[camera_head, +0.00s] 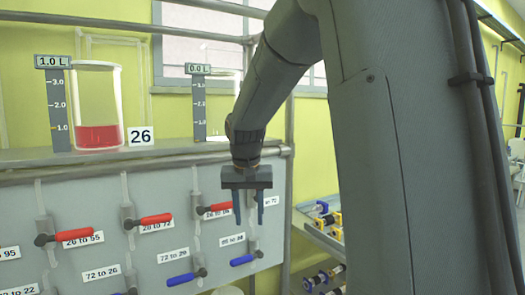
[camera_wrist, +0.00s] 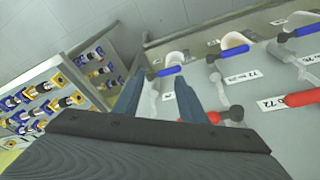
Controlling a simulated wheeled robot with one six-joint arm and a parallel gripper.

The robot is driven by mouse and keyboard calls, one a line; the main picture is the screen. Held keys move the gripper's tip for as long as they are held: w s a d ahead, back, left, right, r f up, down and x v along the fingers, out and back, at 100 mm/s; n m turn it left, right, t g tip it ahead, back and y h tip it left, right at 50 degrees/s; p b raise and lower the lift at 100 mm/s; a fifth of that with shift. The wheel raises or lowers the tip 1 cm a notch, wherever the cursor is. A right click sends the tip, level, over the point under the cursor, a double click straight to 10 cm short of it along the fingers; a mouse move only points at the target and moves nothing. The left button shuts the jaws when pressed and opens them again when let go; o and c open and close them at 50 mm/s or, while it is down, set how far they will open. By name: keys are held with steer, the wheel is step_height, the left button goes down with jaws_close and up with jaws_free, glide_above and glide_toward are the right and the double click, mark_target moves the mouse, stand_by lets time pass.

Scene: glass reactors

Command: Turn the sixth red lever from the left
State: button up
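A row of red levers runs along the grey panel. In the head view I see one at left (camera_head: 82,234), one in the middle (camera_head: 155,219) and one at right (camera_head: 219,207), just left of my gripper (camera_head: 248,208). My gripper hangs with its two fingers pointing down and apart, in front of the panel's right end. It hides part of the panel beside a label ending in 72. A red lever (camera_wrist: 205,118) lies just right of the right finger, partly hidden by the gripper body.
Blue levers (camera_head: 182,279) sit in a lower row, one (camera_head: 243,260) below my gripper. A shelf above holds a glass vessel (camera_head: 98,110) with red liquid. A rack of blue and yellow parts (camera_wrist: 55,100) stands beyond the panel's right end.

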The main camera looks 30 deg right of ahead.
steer(key=w+d+r+m+p, duration=0.1)
steer(key=w+d+r+p, duration=0.15)
steer(key=r, duration=0.25)
steer(key=w+d+r+m+t+h+p, duration=0.1)
steer(key=w+d+r+p, duration=0.15)
steer(key=r, duration=0.35)
steer(key=w+d+r+m+p, duration=0.1)
steer(key=w+d+r+p, duration=0.1)
steer(key=w+r, duration=0.25)
steer(key=p+x, duration=0.1)
steer(key=x, duration=0.2)
steer(key=p+x, duration=0.1)
steer(key=x, duration=0.3)
steer(key=shift+s+d+p, duration=0.15)
steer(key=shift+d+p, duration=0.05)
steer(key=shift+p, duration=0.15)
jaws_close()
